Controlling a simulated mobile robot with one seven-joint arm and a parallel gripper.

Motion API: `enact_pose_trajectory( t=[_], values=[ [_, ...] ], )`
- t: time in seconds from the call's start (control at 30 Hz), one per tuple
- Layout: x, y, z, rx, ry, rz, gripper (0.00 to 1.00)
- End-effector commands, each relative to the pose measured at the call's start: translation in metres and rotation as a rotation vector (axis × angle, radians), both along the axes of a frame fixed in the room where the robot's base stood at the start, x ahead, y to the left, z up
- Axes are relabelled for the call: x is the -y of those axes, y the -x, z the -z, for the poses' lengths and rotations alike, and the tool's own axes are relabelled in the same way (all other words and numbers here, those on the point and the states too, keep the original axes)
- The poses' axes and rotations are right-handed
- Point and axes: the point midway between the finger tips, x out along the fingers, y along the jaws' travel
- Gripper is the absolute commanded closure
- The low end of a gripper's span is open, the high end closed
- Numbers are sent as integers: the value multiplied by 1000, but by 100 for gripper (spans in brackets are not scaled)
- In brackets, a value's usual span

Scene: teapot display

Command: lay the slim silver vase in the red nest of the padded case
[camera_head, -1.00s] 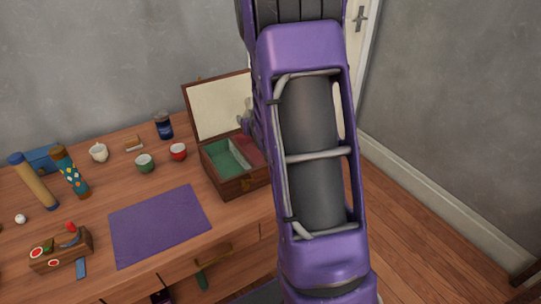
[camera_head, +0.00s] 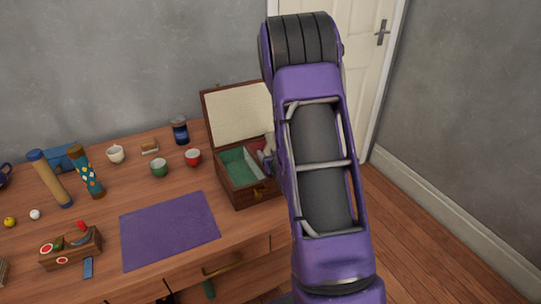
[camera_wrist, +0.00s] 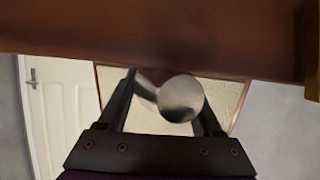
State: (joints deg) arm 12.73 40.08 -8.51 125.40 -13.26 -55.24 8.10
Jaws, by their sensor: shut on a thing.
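The padded case (camera_head: 247,197) stands open at the right end of the desk, its cream-lined lid (camera_head: 238,113) raised at the back. Its green nest (camera_head: 240,166) is in plain sight. The red nest is mostly hidden behind my arm and gripper. My gripper (camera_head: 268,148) is at the case's right side, partly covered by my arm. In the wrist view my gripper (camera_wrist: 165,90) is shut on the slim silver vase (camera_wrist: 181,98), whose rounded end faces the camera. The rest of the vase is hidden, and I cannot tell whether it touches the nest.
A brown wooden surface (camera_wrist: 150,35) crosses the top of the wrist view, close by. A purple mat (camera_head: 170,230) lies left of the case. A red cup (camera_head: 193,157), a green cup (camera_head: 159,168) and a dark blue jar (camera_head: 180,131) stand behind the mat.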

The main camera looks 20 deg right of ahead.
Motion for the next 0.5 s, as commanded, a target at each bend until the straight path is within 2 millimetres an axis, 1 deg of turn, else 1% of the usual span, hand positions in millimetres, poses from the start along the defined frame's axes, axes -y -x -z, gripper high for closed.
enact_pose_trajectory(
  t=[0.03,0.27,0.5],
  values=[
    [0,-1,3,3,1,0,100],
    [0,-1,2,5,2,0,100],
    [0,-1,9,4,1,0,100]
  ],
)
